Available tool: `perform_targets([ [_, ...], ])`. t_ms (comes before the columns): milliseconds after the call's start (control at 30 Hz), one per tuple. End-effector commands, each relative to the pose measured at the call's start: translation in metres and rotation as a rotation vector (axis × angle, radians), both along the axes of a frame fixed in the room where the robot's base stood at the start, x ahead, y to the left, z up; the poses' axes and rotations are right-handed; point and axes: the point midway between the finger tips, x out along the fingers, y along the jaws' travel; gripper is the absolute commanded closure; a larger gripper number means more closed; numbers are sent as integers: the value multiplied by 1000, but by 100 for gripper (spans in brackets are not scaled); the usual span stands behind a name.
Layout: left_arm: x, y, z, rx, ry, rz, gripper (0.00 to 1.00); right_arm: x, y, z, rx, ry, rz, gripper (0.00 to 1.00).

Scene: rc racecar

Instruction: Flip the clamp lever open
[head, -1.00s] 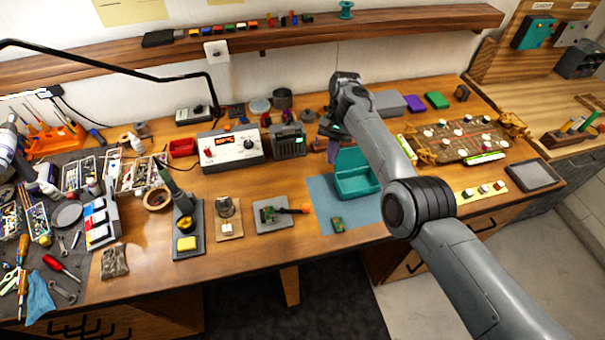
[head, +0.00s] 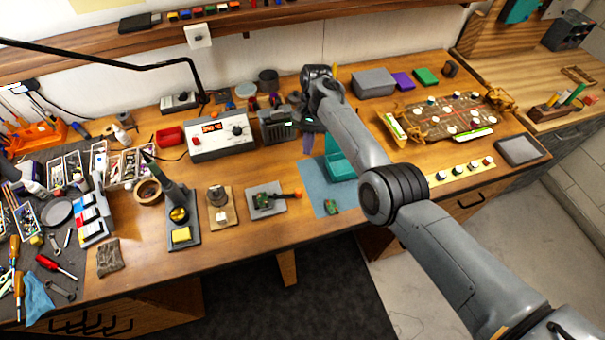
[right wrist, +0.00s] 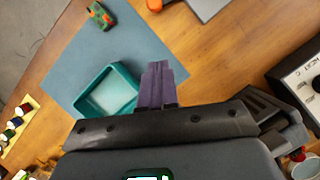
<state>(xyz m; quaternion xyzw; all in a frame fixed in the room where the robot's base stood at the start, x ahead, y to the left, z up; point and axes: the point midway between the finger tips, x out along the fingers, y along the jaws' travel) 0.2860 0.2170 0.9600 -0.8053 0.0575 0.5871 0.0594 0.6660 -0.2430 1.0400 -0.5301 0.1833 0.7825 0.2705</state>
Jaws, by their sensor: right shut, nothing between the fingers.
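A small clamp fixture sits on a grey plate (head: 268,209) at the middle front of the bench, with a green board (head: 264,200) on it. Its orange lever (head: 291,195) points to the right and looks low, lying nearly flat. In the right wrist view only the orange lever end (right wrist: 154,4) and a corner of the grey plate (right wrist: 207,8) show at the top edge. My right gripper (head: 308,143) is behind the fixture, above the bench by the teal tray. Its purple fingers (right wrist: 160,85) are shut and empty, apart from the lever. My left gripper is out of view.
The teal tray (head: 330,168) stands on a blue mat (head: 316,192) right of the fixture, with a green part (head: 331,207) at the mat's front. A grey device (head: 276,127) stands close left of my right gripper. Bare wood lies around the fixture.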

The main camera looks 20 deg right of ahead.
Motion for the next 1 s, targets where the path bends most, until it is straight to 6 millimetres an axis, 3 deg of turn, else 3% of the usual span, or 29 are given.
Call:
perform_targets([
  [367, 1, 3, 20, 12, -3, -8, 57, -23, 18, -69, 1, 4, 2, 100],
  [400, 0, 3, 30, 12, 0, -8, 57, -26, 21, -62, 1, 0, 2, 100],
  [600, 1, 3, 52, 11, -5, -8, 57, -40, 32, -63, 1, 1, 1, 100],
  [1000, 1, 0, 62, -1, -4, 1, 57, -53, 42, -66, 1, 1, 1, 100],
])
